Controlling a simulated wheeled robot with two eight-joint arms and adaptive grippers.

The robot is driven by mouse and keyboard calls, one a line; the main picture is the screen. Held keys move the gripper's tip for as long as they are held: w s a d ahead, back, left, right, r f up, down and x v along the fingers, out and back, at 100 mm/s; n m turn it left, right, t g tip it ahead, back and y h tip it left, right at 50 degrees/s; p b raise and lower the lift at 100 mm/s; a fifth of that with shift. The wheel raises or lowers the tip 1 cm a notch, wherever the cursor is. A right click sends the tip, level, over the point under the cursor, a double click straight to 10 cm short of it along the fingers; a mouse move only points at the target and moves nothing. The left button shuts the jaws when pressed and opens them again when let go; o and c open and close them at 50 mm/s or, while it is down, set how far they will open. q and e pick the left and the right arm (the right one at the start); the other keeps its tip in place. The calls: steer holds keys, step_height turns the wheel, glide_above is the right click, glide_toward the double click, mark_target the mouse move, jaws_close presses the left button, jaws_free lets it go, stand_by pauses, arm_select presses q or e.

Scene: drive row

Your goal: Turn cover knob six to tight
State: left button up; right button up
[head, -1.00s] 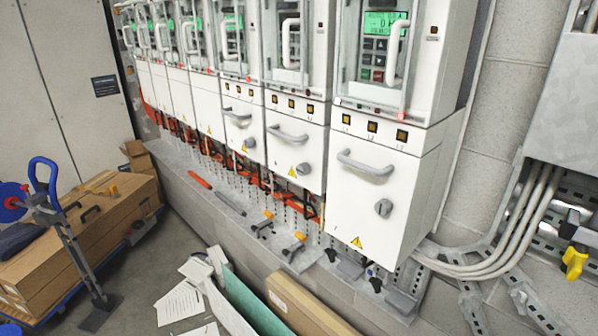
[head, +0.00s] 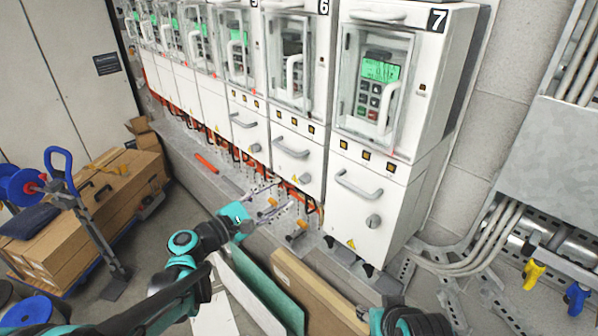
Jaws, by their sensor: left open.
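The cabinet unit marked 6 (head: 316,112) stands in the row, left of unit 7. Its cover knob six (head: 305,178) is a small round grey knob on the lower white cover, right below the cover's grey handle (head: 291,146). At this size I cannot tell how the knob is turned. My left gripper (head: 268,194) is open, low in front of the row, left of and below knob six and apart from it. Its thin fingers blur into the hardware behind. Only part of my right arm shows at the bottom edge; its gripper is out of view.
Unit 7 (head: 424,130) has a similar knob (head: 374,221), and unit 5's knob (head: 255,148) is further left. Boards (head: 318,293) lean against the low ledge below. Conduits and a grey metal box (head: 560,150) are at right. Cardboard boxes (head: 95,205) stand at left.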

mark_target(301, 182)
arm_select(q)
steer(key=x, duration=0.7)
steer(key=shift+w+d, duration=0.25)
steer(key=shift+d, duration=0.05)
jaws_close()
